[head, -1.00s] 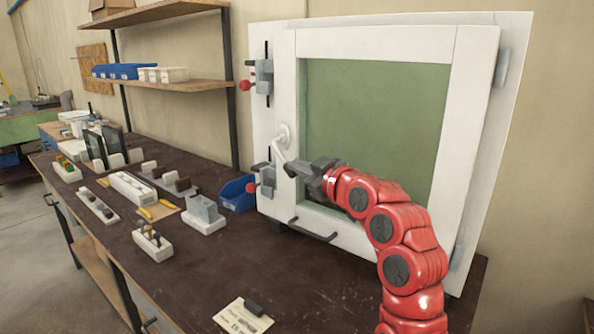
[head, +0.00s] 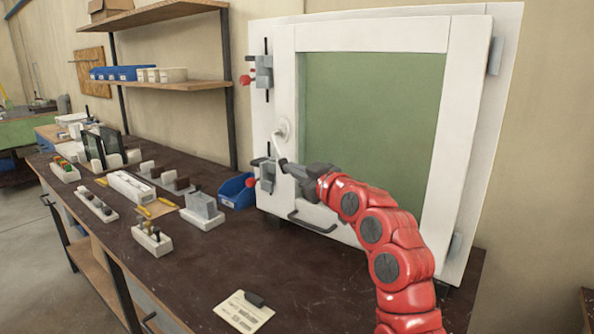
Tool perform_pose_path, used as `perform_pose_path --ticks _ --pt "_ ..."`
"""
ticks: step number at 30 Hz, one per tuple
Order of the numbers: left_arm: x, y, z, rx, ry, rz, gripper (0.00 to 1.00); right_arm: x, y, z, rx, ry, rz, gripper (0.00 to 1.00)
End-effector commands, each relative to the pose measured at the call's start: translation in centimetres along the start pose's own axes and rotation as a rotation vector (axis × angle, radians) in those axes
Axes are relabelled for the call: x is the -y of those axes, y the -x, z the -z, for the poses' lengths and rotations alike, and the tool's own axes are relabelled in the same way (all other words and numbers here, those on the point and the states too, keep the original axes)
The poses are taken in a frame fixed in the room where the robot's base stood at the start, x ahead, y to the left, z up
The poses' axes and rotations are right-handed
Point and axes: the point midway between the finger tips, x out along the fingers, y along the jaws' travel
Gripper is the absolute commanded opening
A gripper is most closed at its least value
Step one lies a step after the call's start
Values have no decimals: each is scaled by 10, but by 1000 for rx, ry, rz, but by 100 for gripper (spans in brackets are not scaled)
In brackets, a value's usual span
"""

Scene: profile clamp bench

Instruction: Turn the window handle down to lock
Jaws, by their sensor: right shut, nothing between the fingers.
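The white window handle (head: 281,131) is on the left stile of the white window sash (head: 374,36), which holds a green pane (head: 372,130). Its lever points mostly downward from the round base, and its lower end is close to my right fingertips. My right gripper (head: 284,165) is shut with nothing held, at the lower end of the lever. I cannot tell whether it touches the lever. My red right arm comes up from the lower right and covers part of the lower sash. My left gripper is not in view.
Clamps with red knobs, an upper one (head: 262,73) and a lower one (head: 265,175), sit at the left edge of the frame. A dark bar handle (head: 311,224) is below. A blue bin (head: 237,191) and several blocks stand left on the dark bench (head: 190,280). The front bench area is mostly clear.

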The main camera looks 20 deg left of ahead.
Motion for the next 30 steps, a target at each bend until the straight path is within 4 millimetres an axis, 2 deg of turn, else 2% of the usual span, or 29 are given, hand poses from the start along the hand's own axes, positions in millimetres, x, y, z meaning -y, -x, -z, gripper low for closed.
perform_pose_path --ticks 3,9,19,30 --pt "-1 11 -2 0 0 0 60 6 -6 -9 -1 2 -1 0" --pt "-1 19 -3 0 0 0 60 12 -18 -17 1 2 -1 0" --pt "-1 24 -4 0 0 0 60 18 -31 -22 -1 1 -2 0" --pt "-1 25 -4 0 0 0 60 20 -34 -23 -1 1 -1 0"
